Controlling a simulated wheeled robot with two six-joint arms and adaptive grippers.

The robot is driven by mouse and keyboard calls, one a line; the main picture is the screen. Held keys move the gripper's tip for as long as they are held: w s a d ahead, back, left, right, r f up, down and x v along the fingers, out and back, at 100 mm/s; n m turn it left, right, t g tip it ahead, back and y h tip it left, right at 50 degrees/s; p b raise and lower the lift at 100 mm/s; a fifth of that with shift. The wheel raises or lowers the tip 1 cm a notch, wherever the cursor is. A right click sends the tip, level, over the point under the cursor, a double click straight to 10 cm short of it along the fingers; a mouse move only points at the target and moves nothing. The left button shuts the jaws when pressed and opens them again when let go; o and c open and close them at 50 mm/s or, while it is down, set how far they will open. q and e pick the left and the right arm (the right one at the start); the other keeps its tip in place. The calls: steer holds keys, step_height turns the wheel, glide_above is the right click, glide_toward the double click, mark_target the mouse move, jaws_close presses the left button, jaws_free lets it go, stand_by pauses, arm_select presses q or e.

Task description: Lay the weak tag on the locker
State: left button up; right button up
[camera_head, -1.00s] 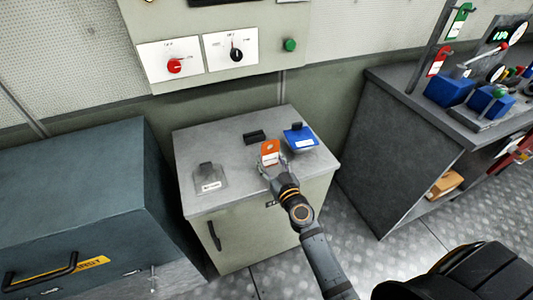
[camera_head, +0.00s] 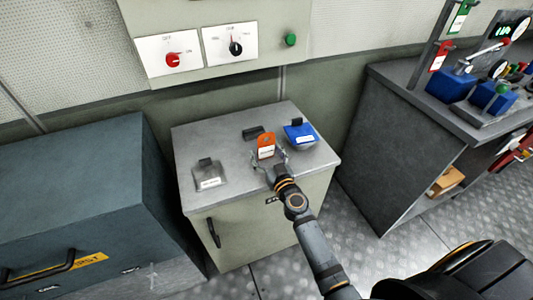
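An orange tag (camera_head: 266,141) with a white label shows near the middle of the grey top (camera_head: 228,140) of a low pale cabinet, which may be the locker. Its label is too small to read, so I cannot tell whether it is the weak tag. My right gripper (camera_head: 269,160) is at the tag's near side, its fingers spread apart. I cannot tell whether the tag touches them or the top. A grey tag-like piece (camera_head: 209,178) with a white label lies at the left, and a blue one (camera_head: 300,136) at the right. My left gripper is out of view.
A small black block (camera_head: 253,133) sits behind the orange tag. A teal chest (camera_head: 75,205) stands at the left. A dark workbench (camera_head: 400,140) with blue devices is at the right. A switch panel (camera_head: 205,50) hangs above. The cabinet top's back left is clear.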

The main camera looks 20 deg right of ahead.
steer(key=shift+s+r, duration=0.15)
steer(key=s+b, duration=0.3)
steer(key=s, duration=0.8)
steer(key=shift+s+d, duration=0.2)
steer(key=shift+s, duration=0.2)
steer(key=shift+s, duration=0.1)
